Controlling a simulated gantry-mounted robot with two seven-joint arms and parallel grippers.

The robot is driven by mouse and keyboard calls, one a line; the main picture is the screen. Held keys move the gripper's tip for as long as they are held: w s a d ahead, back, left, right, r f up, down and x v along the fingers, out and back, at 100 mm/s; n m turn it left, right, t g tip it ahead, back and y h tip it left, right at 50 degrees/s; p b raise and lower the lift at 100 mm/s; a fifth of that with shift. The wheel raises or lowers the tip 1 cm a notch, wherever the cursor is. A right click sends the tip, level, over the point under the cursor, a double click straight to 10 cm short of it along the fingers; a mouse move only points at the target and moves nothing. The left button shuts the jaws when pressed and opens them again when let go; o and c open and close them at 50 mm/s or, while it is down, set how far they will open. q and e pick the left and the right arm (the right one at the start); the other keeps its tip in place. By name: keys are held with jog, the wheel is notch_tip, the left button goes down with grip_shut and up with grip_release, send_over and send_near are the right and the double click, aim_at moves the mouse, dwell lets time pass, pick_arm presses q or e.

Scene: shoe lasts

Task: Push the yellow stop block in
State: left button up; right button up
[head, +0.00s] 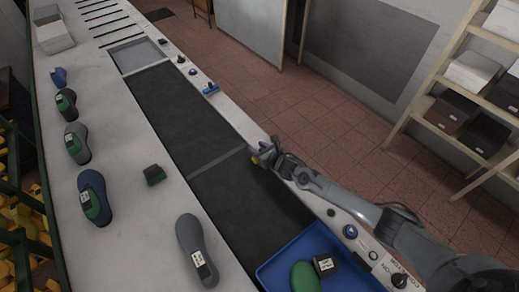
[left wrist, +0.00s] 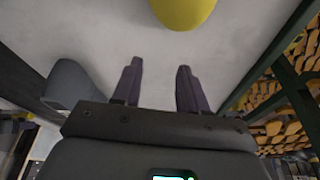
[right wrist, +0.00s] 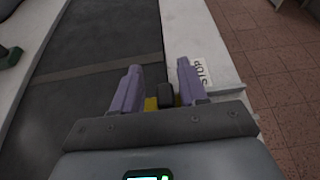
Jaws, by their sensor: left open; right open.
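The yellow stop block (head: 255,160) shows as a small patch at the right edge of the dark belt, mostly hidden by my right gripper (head: 266,153). In the right wrist view, yellow parts of the block (right wrist: 151,103) show low between the fingers, beside a dark block-shaped piece (right wrist: 165,95). My right gripper (right wrist: 157,75) is open, with a finger on each side of them; I cannot tell whether it touches. A white STOP label (right wrist: 202,74) lies on the rail beside the right finger. My left gripper (left wrist: 158,75) is open and empty, outside the head view.
Several shoe lasts (head: 92,197) stand on the pale table left of the belt. A blue-handled part (head: 210,88) is on the rail farther back.

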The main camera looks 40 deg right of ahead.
jog(key=shift+s, duration=0.1)
jog(key=v, duration=0.8)
jog(key=shift+s+r+p, duration=0.2)
jog(key=shift+s+p, duration=0.15)
jog(key=shift+v, duration=0.95)
jog(key=shift+a, duration=0.1)
